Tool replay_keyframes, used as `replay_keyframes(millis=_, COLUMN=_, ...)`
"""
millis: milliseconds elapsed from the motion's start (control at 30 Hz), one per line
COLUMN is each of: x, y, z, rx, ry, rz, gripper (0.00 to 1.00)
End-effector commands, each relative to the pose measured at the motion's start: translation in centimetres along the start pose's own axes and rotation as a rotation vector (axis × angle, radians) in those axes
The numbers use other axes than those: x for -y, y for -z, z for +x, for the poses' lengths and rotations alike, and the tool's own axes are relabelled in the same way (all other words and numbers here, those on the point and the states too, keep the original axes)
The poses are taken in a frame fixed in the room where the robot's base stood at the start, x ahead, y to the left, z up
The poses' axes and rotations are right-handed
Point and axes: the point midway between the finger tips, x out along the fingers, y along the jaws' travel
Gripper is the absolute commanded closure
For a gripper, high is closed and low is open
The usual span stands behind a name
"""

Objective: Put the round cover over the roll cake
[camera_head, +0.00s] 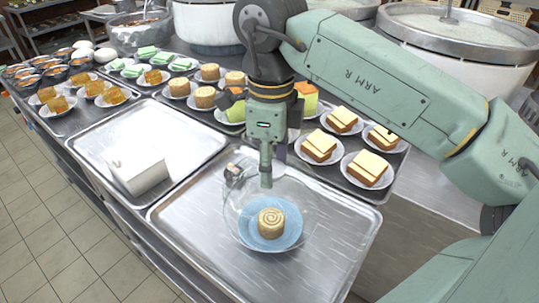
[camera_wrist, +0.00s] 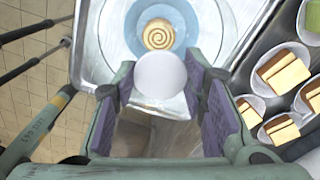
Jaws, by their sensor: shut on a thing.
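The roll cake (camera_head: 271,222), a pale spiral, sits on a blue plate (camera_head: 270,243) on the right metal tray. It also shows at the top of the wrist view (camera_wrist: 158,34). The round cover (camera_head: 232,208) is a clear dome, its outline faint around the cake and plate in the head view. My gripper (camera_head: 266,180) points down above the dome. In the wrist view its purple-padded fingers (camera_wrist: 160,100) are shut on the cover's round white knob (camera_wrist: 160,76). I cannot tell whether the cover's rim touches the tray.
A white box-like block (camera_head: 140,172) lies on the left tray (camera_head: 100,135). A small grey-white thing (camera_head: 233,172) is at the right tray's back. Plates of layered cake slices (camera_head: 368,168) and other sweets stand behind. Large pots (camera_head: 455,35) are at the back. The right tray's front is clear.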

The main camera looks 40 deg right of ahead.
Motion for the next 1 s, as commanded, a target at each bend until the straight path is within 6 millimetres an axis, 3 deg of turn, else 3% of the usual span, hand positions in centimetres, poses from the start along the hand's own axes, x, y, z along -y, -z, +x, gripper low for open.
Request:
replay_keyframes(millis=600, x=0.0, y=0.0, z=6.0, rx=0.001, ry=0.000, rz=0.000, gripper=1.00)
replay_keyframes(millis=1000, x=0.0, y=0.0, z=6.8, rx=0.000, ry=0.000, rz=0.000, gripper=1.00)
